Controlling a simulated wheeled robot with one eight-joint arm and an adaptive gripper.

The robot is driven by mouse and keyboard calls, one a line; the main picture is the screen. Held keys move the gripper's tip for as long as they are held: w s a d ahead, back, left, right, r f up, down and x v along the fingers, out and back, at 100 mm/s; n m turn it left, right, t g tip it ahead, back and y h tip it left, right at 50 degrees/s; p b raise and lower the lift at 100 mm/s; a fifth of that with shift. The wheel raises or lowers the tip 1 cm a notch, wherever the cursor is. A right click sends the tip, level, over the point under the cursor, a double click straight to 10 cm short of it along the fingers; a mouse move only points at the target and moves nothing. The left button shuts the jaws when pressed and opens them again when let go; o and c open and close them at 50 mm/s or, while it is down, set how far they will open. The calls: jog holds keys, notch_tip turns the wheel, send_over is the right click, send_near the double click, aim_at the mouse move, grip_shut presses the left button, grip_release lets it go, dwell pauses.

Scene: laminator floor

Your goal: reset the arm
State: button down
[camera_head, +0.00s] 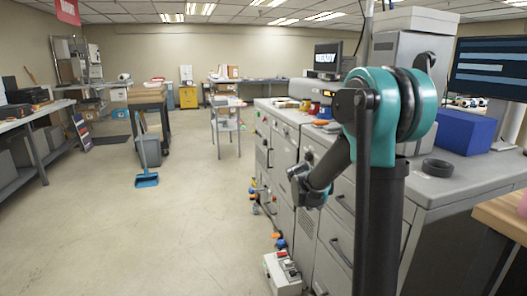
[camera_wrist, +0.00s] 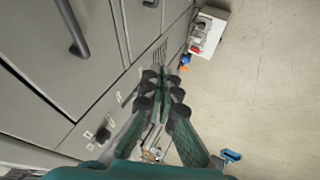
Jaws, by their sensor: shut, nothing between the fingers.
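My arm, teal and dark grey, stands upright on the right side of the head view and bends down in front of the grey machine cabinets (camera_head: 330,215). My gripper (camera_wrist: 163,86) shows in the wrist view, with green fingers and dark tips. The fingers are close together, shut and empty. It points down past the cabinet fronts, which fill the left of the wrist view. In the head view I cannot make out the fingers clearly.
A grey control box (camera_head: 283,272) with a red part sits low by the cabinets. It also shows in the wrist view (camera_wrist: 208,32). A blue bin (camera_head: 464,132) and black ring (camera_head: 437,168) lie on the counter. The floor (camera_head: 150,235) on the left is open, with a blue dustpan (camera_head: 147,180).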

jog(key=s+f+m+g+y, duration=0.1)
jog(key=s+f, duration=0.1)
jog(key=s, duration=1.3)
jog(key=s+f+m+y, duration=0.1)
jog(key=s+f+y, duration=0.1)
jog(key=s, duration=1.4)
jog(key=shift+d+f+m+g, duration=0.15)
jog(key=shift+f+m+g, duration=0.25)
jog(key=shift+f, duration=0.2)
